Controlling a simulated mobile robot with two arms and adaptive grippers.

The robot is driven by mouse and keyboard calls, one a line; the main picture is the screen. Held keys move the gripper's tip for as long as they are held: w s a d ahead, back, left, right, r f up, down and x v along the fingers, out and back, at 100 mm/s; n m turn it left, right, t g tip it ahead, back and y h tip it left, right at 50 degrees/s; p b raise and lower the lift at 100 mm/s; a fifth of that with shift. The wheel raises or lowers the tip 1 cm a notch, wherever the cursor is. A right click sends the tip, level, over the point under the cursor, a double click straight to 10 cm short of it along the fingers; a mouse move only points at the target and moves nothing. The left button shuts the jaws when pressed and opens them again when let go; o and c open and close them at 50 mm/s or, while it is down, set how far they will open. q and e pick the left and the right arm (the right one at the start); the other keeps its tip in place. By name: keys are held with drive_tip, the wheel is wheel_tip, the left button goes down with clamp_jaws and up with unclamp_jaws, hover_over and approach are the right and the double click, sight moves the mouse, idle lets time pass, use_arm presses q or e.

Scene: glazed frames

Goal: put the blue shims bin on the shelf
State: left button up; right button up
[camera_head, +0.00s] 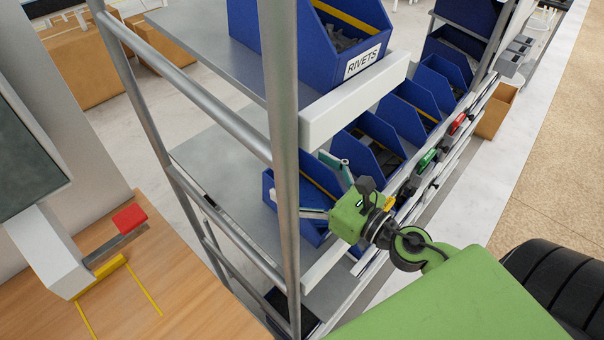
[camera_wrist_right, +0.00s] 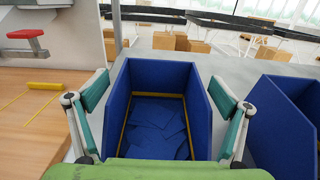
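The blue shims bin (camera_head: 314,231) sits at the near end of the middle shelf (camera_head: 222,172), partly hidden by a post and my gripper. In the right wrist view the bin (camera_wrist_right: 199,108) holds flat blue shims (camera_wrist_right: 155,128), its open front toward me. My right gripper (camera_head: 298,177) is at the bin's front with its fingers spread. In the wrist view the right gripper (camera_wrist_right: 160,92) has one finger beside each side wall, with small gaps seeming to remain. My left gripper is not in view.
A rivets bin (camera_head: 345,45) stands on the shelf above. Other blue bins (camera_head: 375,145) line the middle shelf, one close to the right finger. A metal post (camera_head: 284,150) stands close to my gripper. A wooden table (camera_head: 170,290) is at the left.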

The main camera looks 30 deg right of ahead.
drive_tip(key=shift+r, duration=0.1)
drive_tip(key=shift+r+p, duration=0.2)
drive_tip(key=shift+p, duration=0.1)
drive_tip(key=shift+r+p, duration=0.35)
drive_tip(key=shift+r, duration=0.05)
drive_tip(key=shift+s+d+f+b, duration=0.15)
drive_tip(key=shift+s+f+b, duration=0.35)
drive_tip(key=shift+b, duration=0.25)
drive_tip(key=b+v, duration=0.4)
drive_tip(key=v, duration=0.1)
drive_tip(key=shift+s+d+r, duration=0.15)
drive_tip(key=shift+s+d, duration=0.05)
drive_tip(key=shift+s, duration=0.15)
drive_tip(key=v, duration=0.2)
drive_tip(key=shift+s+d+r+b, duration=0.15)
drive_tip(key=shift+s+b, duration=0.2)
drive_tip(key=shift+s, duration=0.05)
drive_tip(key=shift+v, duration=1.15)
